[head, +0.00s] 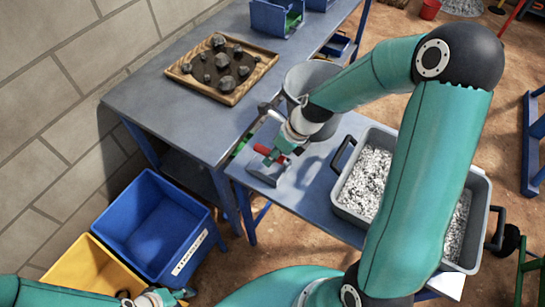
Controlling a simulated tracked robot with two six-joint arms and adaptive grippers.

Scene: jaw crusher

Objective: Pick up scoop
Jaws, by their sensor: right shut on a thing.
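The scoop has a red handle (267,151) and a grey metal part (266,177), and sits at the left end of the lower blue-grey table. My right gripper (278,157) reaches down from the right and is shut on the scoop at its red handle. The fingers and wrist hide part of the scoop, and I cannot tell whether it touches the tabletop. My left gripper (160,297) is at the bottom edge, in front of the bins and away from the scoop. It is small and partly cut off, so its opening is unclear.
A grey bucket (309,78) stands close behind my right gripper. A grey tub (347,212) of pale gravel is to the right, partly behind my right arm. A wooden tray (187,84) of dark rocks lies on the higher table (150,108). Blue (140,235) and yellow (80,262) bins stand lower left.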

